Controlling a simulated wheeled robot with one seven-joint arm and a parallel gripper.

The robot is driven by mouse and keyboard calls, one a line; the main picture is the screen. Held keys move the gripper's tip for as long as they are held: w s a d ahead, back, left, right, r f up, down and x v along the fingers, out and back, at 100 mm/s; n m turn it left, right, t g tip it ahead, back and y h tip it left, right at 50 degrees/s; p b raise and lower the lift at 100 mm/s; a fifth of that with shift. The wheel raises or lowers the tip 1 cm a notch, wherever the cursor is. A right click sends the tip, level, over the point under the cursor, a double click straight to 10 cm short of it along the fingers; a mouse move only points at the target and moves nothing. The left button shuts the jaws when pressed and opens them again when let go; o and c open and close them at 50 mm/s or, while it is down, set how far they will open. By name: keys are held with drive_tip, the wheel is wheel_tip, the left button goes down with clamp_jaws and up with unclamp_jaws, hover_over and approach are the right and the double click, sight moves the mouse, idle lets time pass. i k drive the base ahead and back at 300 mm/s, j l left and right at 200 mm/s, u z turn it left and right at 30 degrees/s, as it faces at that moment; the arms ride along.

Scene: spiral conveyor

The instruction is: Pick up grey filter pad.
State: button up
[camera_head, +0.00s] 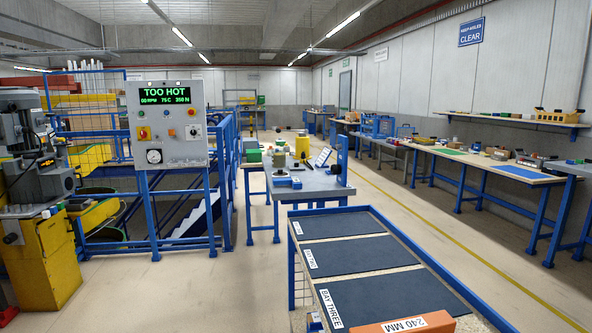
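I cannot make out a grey filter pad for certain. A grey table (315,190) with blue legs in the middle bears a grey-green cylinder (281,162), a dark low piece (289,182) and a blue upright device (342,158). These are small in the picture, and a pad among them could be hidden. My gripper is not in view, so its hold cannot be seen.
A blue-framed bench with dark bays (345,253) stands close in front, with an orange block marked 240 MM (438,320). A control panel (167,124) reads TOO HOT, beside blue railings. A yellow-based machine (45,265) stands left. Floor (215,285) between them is clear.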

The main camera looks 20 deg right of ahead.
sight(296, 166)
drive_tip(key=j+u, duration=0.2)
drive_tip(key=u, duration=2.2)
drive_tip(key=i+z, duration=0.2)
drive_tip(key=i, duration=0.35)
drive_tip(key=i+j+z, duration=0.2)
drive_tip(key=i, duration=0.35)
drive_tip(key=i+l+z, duration=0.1)
drive_tip(key=z, duration=0.3)
drive_tip(key=i+z, duration=0.6)
drive_tip(key=z, duration=0.15)
drive_tip(key=i+j+z, duration=0.1)
drive_tip(key=i+z, duration=0.15)
drive_tip(key=z, duration=0.15)
drive_tip(key=i+z, duration=0.45)
drive_tip(key=i, duration=1.05)
drive_tip(key=i+u, duration=0.1)
drive_tip(key=i, duration=0.85)
drive_tip(key=i+l+u, duration=0.15)
drive_tip(key=i, duration=0.8)
drive_tip(key=i+u, duration=0.2)
drive_tip(key=i, duration=0.45)
drive_tip(key=i+u, duration=0.2)
drive_tip(key=i, duration=0.45)
drive_tip(key=i+l+u, duration=0.2)
drive_tip(key=i, duration=0.45)
